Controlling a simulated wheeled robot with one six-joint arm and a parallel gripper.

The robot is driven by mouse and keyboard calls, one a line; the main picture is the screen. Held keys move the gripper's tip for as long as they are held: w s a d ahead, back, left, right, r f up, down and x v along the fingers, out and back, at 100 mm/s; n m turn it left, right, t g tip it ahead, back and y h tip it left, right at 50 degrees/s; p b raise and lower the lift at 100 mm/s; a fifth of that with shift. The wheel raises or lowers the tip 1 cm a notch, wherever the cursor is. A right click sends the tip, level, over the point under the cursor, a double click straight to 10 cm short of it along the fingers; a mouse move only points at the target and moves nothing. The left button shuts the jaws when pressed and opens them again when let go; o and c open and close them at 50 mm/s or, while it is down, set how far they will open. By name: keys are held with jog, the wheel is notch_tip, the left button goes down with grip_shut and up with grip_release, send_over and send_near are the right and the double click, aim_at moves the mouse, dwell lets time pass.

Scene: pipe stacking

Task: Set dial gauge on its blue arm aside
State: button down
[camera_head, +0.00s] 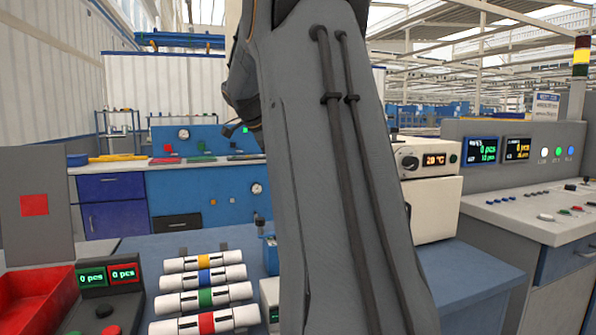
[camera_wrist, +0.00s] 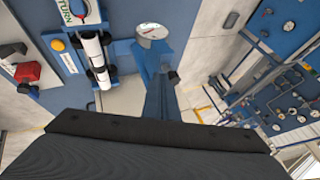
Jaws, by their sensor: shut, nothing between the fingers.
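In the wrist view, the dial gauge with a round white face (camera_wrist: 152,30) sits at the top centre. Its blue arm (camera_wrist: 160,92) runs down from it towards my gripper (camera_wrist: 160,128). The gripper shows as a wide dark body across the bottom. It is shut and empty, and its fingertips are not clearly seen. I see no contact with the gauge or its arm, though the arm's lower end is hidden behind the gripper. In the head view, my large grey arm blocks the middle, and I cannot make out this gauge clearly.
In the head view, several white pipes with coloured bands (camera_head: 204,297) lie at the front left, beside counter displays (camera_head: 108,276) and a red tray (camera_head: 38,296). A white device with a temperature display (camera_head: 431,195) stands right of my arm. Blue tabletop is clear at right.

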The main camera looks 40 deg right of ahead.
jog(key=shift+w+r, duration=0.1)
jog(key=shift+w, duration=0.1)
dwell(0.4)
jog(key=s+a+r+b, duration=0.2)
jog(key=s+a+r, duration=0.2)
jog(key=a+r, duration=0.4)
jog(key=shift+a, duration=0.35)
